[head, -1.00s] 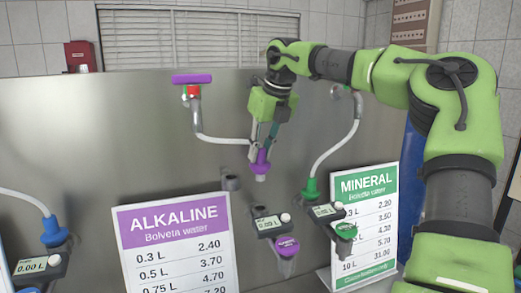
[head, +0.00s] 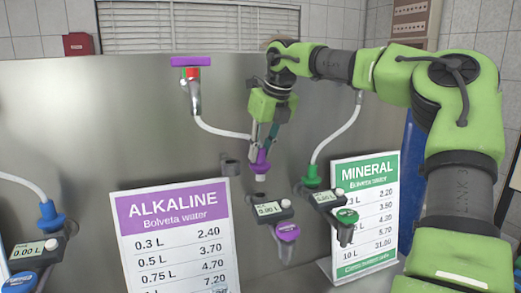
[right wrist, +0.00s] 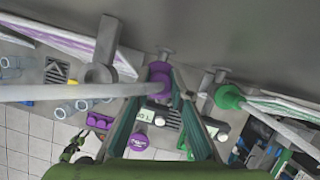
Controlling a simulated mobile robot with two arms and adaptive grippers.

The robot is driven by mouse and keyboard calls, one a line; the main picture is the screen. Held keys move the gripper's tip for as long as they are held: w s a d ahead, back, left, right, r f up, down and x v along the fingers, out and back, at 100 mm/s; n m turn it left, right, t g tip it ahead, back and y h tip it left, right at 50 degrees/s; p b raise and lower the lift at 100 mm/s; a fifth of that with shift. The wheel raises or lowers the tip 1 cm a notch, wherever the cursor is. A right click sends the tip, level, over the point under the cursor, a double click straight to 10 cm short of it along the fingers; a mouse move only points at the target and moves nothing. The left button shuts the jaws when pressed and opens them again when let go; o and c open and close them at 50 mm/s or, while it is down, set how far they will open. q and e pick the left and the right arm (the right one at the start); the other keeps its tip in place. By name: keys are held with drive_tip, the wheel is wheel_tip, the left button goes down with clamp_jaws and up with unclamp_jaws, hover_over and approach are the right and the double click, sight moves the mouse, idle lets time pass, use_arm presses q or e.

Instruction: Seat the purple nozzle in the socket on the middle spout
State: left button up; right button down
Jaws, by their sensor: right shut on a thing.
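My right gripper (head: 264,144) is shut on the purple nozzle (head: 260,165), which hangs upright with its pale tip down. A white hose runs from the nozzle to the tap under the purple handle (head: 190,61). The nozzle is apart from the middle spout (head: 268,209) and appears above it. That spout has a 0.00 L display and a purple button (head: 288,231). Its socket is hard to make out. In the right wrist view the nozzle (right wrist: 160,72) sits between the fingertips, with the middle spout partly hidden behind the fingers. My left gripper is not in view.
A grey holder (head: 230,167) on the steel panel stands empty left of the nozzle. The green nozzle (head: 312,177) sits at the right spout (head: 325,196), close by. The alkaline sign (head: 170,212) and mineral sign (head: 366,200) stand either side. A blue nozzle (head: 48,215) sits far left.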

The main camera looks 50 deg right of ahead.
sight(262, 165)
drive_tip(key=shift+f+b, duration=0.9)
drive_tip(key=shift+f, duration=0.55)
drive_tip(key=shift+f, duration=0.4)
drive_tip(key=shift+f+b, duration=0.8)
drive_tip(key=shift+f, duration=0.2)
drive_tip(key=shift+f, duration=0.1)
drive_tip(key=shift+f, duration=0.35)
drive_tip(key=c, duration=1.1)
unclamp_jaws()
